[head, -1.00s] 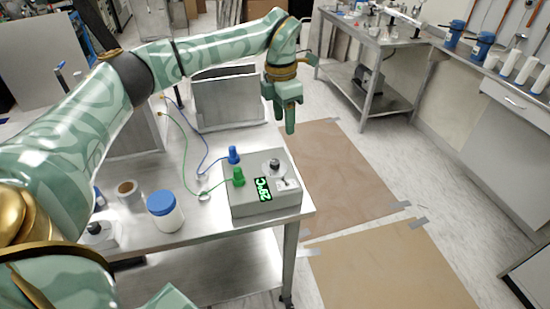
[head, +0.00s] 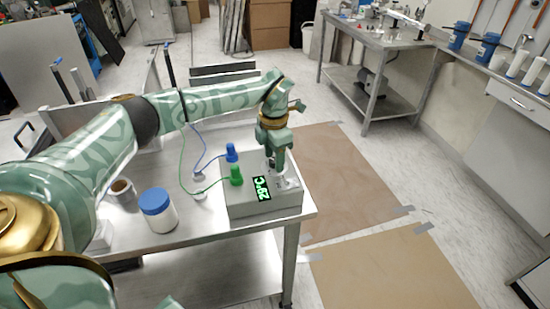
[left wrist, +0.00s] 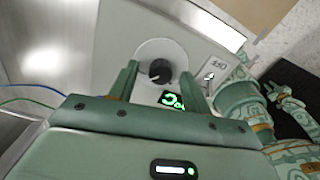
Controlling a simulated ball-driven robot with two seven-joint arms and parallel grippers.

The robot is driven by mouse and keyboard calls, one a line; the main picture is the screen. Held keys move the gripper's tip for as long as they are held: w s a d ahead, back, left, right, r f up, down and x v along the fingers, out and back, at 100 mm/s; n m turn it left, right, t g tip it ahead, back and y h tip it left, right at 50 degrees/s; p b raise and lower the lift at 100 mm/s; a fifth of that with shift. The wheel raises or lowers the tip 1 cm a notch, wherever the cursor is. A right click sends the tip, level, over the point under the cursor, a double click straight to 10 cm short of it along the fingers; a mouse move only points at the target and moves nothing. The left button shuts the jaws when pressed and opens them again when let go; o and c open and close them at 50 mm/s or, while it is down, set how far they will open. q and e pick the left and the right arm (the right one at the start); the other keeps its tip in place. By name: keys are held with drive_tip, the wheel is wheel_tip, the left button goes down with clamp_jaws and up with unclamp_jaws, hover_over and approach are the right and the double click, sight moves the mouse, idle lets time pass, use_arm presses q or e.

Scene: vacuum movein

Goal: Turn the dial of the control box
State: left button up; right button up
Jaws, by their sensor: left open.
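The grey control box (head: 237,205) stands near the front right corner of the steel table. Its green display (head: 261,188) reads about 29°C. My left gripper (head: 277,170) points down over the back right part of the box top, where the dial is, and mostly hides the dial in the head view. In the left wrist view the black dial (left wrist: 159,71) on its round pale plate (left wrist: 178,52) lies between the two open fingers (left wrist: 160,80), beyond their tips or level with them; I cannot tell which. No contact with the dial shows. My right gripper is not identifiable in the head view.
Blue (head: 231,152) and green (head: 236,175) plugs with wires sit at the left of the box. A blue-lidded jar (head: 159,210) and a tape roll (head: 122,190) stand on the table (head: 190,238) further left.

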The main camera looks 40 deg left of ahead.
use_arm(q)
drive_tip(key=shift+f, duration=0.15)
drive_tip(key=c, duration=1)
use_arm(e)
drive_tip(key=shift+r, duration=0.1)
